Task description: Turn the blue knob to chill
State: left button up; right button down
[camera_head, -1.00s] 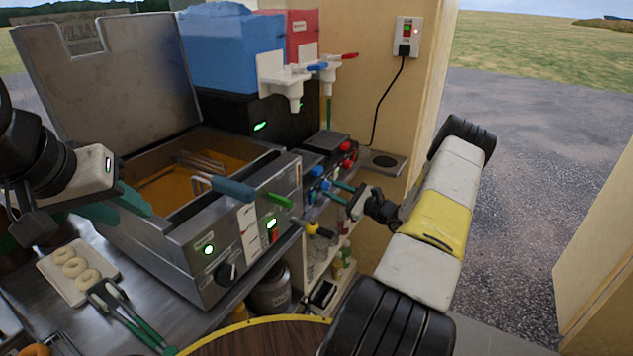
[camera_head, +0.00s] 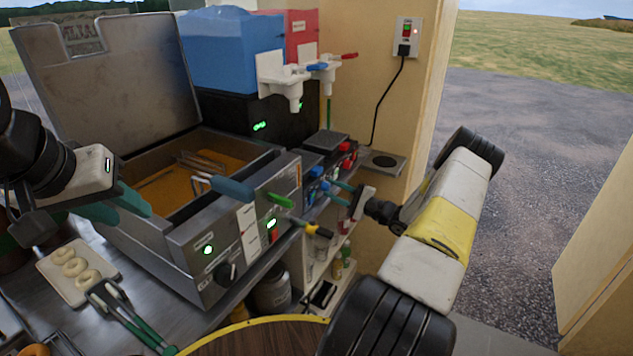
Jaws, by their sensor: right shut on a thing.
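Two blue knobs sit one above the other on the front of the dark slush machine base, an upper one (camera_head: 316,171) and a lower one (camera_head: 325,185). Red knobs (camera_head: 345,146) sit further right on the same front. My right gripper (camera_head: 332,191) reaches in from the right with its teal fingers at the lower blue knob and is shut on it. The fingers partly hide the knob, and its setting is too small to read. My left gripper (camera_head: 128,206) is at the left beside the fryer, with teal fingers; its opening is unclear.
The steel fryer (camera_head: 190,240) with oil and a blue-handled basket (camera_head: 232,188) stands left of the knobs. Blue and red slush tanks (camera_head: 232,50) stand above. A doughnut tray (camera_head: 60,290) and tongs (camera_head: 125,310) lie front left. Open ground lies right.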

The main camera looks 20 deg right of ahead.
dwell(0.4)
jog(key=c, duration=1)
grip_release()
jog(key=shift+c, duration=0.2)
